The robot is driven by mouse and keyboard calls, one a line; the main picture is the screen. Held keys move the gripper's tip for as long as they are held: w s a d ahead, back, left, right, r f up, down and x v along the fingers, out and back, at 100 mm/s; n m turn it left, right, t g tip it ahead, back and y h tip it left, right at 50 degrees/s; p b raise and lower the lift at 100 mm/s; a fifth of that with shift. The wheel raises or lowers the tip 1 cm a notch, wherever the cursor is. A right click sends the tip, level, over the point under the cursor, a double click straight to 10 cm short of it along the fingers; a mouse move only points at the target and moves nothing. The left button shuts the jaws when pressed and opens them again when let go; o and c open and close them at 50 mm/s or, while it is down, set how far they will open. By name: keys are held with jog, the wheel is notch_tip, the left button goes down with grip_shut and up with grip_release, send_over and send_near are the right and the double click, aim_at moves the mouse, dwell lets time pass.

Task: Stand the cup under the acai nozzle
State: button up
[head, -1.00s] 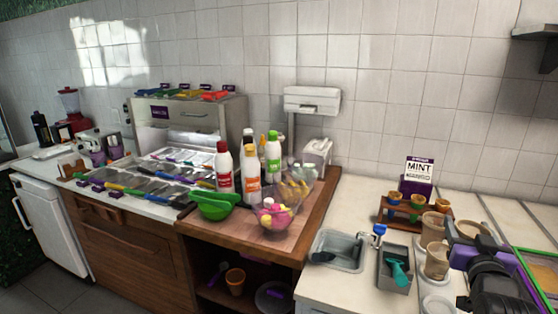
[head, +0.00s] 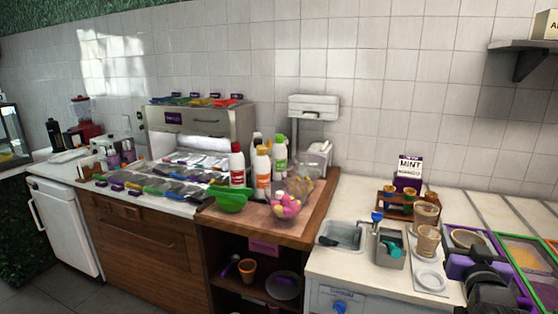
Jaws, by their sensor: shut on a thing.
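My gripper (head: 457,268), black with purple parts, is at the lower right over the counter. It is shut, with its tips close to the right side of the near clear brownish cup (head: 428,241); the contact itself is too small to make out. A second similar cup (head: 426,213) stands just behind it. White round rings (head: 430,278) lie on a grey tray in front of the cups. I cannot make out an acai nozzle in this view.
A small sink (head: 341,236) and a grey caddy with a teal scoop (head: 391,250) are left of the cups. Framed coloured trays (head: 520,252) lie at right. A shelf (head: 520,47) hangs above.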

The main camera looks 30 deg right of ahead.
jog(key=w+a+f+n+t+y, duration=0.25)
jog(key=w+a+f, duration=0.25)
jog(key=a+f, duration=0.3)
jog(key=w+a+f+n+t+y, duration=0.25)
jog(key=w+a+f, duration=0.3)
jog(key=a, duration=0.45)
jog(key=s+a+f+n+y, duration=0.2)
jog(key=s+a+f+y, duration=0.1)
jog(key=a+f, duration=0.6)
jog(key=s+a+f+n+t+y, duration=0.1)
jog(key=a+f+y, duration=0.4)
jog(key=a+f, duration=0.5)
jog(key=s+a+n, duration=0.1)
jog(key=s+a, duration=0.1)
jog(key=a, duration=0.4)
jog(key=shift+s+a+n+y, duration=0.4)
jog(key=shift+d, duration=0.1)
